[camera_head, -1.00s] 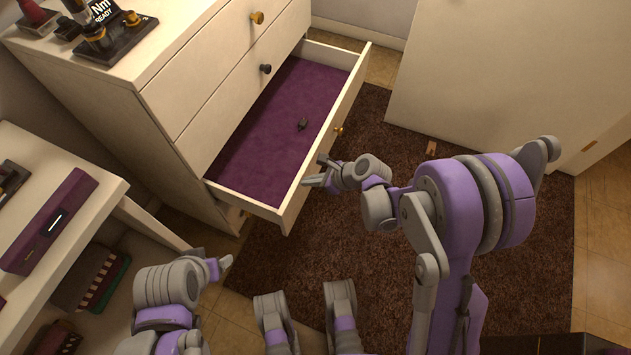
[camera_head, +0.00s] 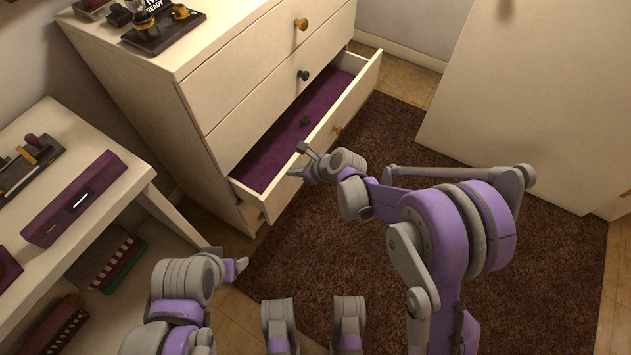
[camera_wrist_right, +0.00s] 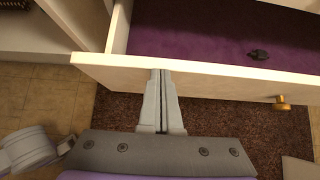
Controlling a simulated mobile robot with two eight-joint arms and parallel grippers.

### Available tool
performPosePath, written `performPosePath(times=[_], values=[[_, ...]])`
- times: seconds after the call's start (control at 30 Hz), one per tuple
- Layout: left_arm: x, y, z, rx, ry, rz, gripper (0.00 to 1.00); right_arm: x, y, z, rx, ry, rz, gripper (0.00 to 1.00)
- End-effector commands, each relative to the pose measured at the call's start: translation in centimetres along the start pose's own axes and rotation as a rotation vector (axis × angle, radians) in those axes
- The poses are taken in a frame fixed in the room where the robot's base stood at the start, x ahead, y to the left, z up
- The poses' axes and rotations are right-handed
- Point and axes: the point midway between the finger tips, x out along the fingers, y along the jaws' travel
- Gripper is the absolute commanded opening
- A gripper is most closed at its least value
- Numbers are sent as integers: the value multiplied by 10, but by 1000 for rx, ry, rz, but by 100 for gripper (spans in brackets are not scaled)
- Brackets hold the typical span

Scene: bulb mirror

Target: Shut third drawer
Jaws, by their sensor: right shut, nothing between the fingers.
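The third drawer (camera_head: 316,136) is the lowest drawer of the cream dresser and stands partly open. It has a purple lining and a brass knob on its front, and a small dark object (camera_head: 305,122) lies inside. My right gripper (camera_head: 297,160) is shut and empty, its fingertips at the left part of the drawer front. In the right wrist view the shut fingers (camera_wrist_right: 160,75) meet the top edge of the drawer front (camera_wrist_right: 205,78), left of the knob (camera_wrist_right: 282,103). My left gripper (camera_head: 240,264) is low at the left, away from the drawer; its jaws are too unclear to judge.
The two upper drawers of the dresser (camera_head: 240,85) are shut. A cream side table (camera_head: 75,150) with a purple box stands at the left. A cream panel (camera_head: 530,100) stands at the right. A brown rug (camera_head: 520,270) covers the floor.

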Motion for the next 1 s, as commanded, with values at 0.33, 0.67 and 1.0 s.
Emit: performPosePath(times=[0.33, 0.67, 1.0], values=[[6, 0, 2, 0, -2, 0, 71, 51, 0, 50, -2, 0, 2, 0], [7, 0, 2, 0, -2, 0, 71, 68, 0, 67, 0, 1, 1, 0], [7, 0, 2, 0, -2, 0, 71, 68, 0, 67, 0, 1, 0, 0]])
